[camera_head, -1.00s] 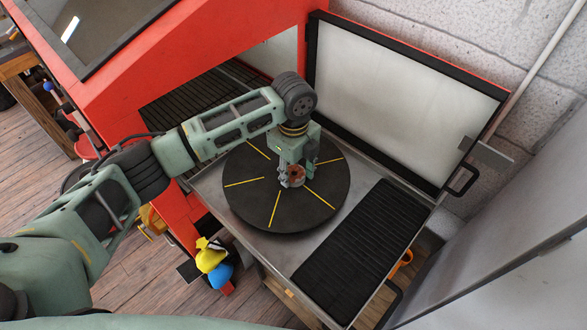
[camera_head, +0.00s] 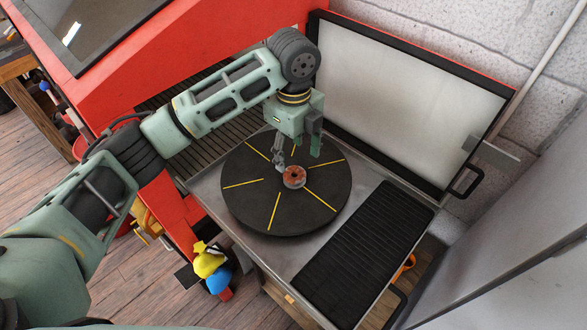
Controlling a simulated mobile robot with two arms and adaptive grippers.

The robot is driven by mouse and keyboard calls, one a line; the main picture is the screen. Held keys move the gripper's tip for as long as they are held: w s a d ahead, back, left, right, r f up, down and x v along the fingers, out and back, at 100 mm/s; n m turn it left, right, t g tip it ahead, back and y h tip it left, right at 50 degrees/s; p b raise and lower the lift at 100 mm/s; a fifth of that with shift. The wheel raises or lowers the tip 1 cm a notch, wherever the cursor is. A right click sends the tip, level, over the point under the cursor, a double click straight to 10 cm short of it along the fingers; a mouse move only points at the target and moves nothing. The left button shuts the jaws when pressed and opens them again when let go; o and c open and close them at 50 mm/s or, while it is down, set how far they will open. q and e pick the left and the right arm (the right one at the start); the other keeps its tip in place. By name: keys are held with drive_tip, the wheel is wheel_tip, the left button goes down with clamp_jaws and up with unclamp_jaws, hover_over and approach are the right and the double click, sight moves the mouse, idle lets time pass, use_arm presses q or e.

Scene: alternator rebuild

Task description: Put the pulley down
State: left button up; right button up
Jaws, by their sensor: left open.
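The pulley (camera_head: 294,177), a small reddish-brown round part with a dark centre hole, sits near the middle of the black round turntable (camera_head: 250,205) with yellow radial lines. My left gripper (camera_head: 298,160) is above and just behind the pulley, pointing down. Its fingers are spread apart and hold nothing. One finger hangs close to the pulley's upper left; I cannot tell if it touches. My right gripper is not in view.
The turntable rests in a metal tray of the red cabinet (camera_head: 170,205). A black ribbed mat (camera_head: 365,250) lies right of it. The open door (camera_head: 405,105) with a pale panel stands behind. Yellow and blue objects (camera_head: 212,265) hang at the cabinet's front.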

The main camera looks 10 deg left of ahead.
use_arm(q)
wheel_tip(320, 180, up, 5)
drive_tip(key=shift+f+b, duration=0.2)
drive_tip(key=shift+b, duration=0.25)
